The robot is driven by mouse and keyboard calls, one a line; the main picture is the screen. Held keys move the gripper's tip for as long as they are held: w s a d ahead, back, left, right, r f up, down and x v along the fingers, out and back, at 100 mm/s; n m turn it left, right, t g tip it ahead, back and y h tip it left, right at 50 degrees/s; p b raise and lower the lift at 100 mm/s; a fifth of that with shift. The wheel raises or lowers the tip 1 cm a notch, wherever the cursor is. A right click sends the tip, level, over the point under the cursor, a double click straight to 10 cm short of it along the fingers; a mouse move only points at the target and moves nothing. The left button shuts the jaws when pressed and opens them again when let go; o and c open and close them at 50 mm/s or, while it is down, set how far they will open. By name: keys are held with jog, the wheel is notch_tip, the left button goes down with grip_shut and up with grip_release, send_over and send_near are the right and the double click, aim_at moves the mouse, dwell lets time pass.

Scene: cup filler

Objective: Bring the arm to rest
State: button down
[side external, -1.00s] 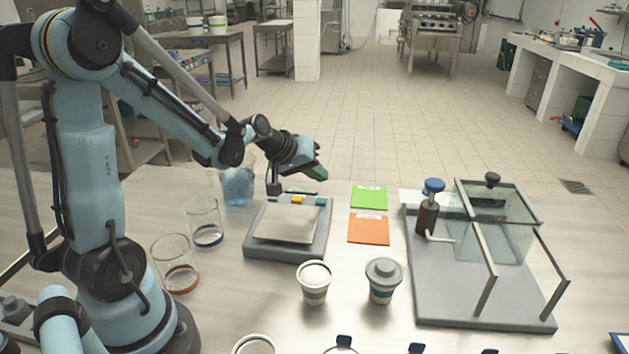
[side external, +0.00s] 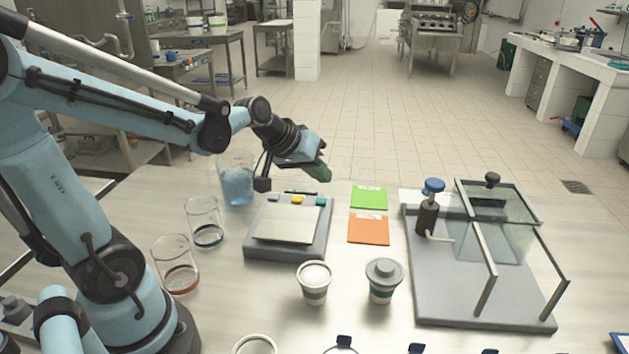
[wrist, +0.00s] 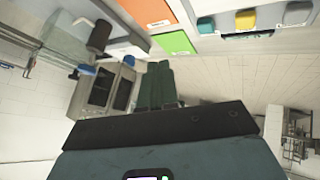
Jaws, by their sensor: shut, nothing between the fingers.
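My gripper (side external: 320,172) is in the air above the back edge of the scale (side external: 290,228) in the side view, pointing down and to the right. Its fingers (wrist: 160,85) are together in the wrist view, with nothing between them. The scale has a bare metal plate and grey, yellow and teal buttons along its back. The yellow button (wrist: 245,20) also shows in the wrist view. The gripper is apart from the scale and from every other object.
A green card (side external: 369,197) and an orange card (side external: 368,230) lie right of the scale. Beakers (side external: 203,222) stand left of it, and two cups (side external: 314,283) in front. A dispenser stand (side external: 460,290) with glass panels fills the right. Free floor lies beyond the table.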

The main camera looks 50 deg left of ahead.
jog(key=s+d+m+g, duration=0.1)
jog(key=s+d+m, duration=0.4)
jog(key=s, duration=0.5)
jog(key=shift+d+m+y, duration=0.3)
jog(key=shift+d, duration=0.8)
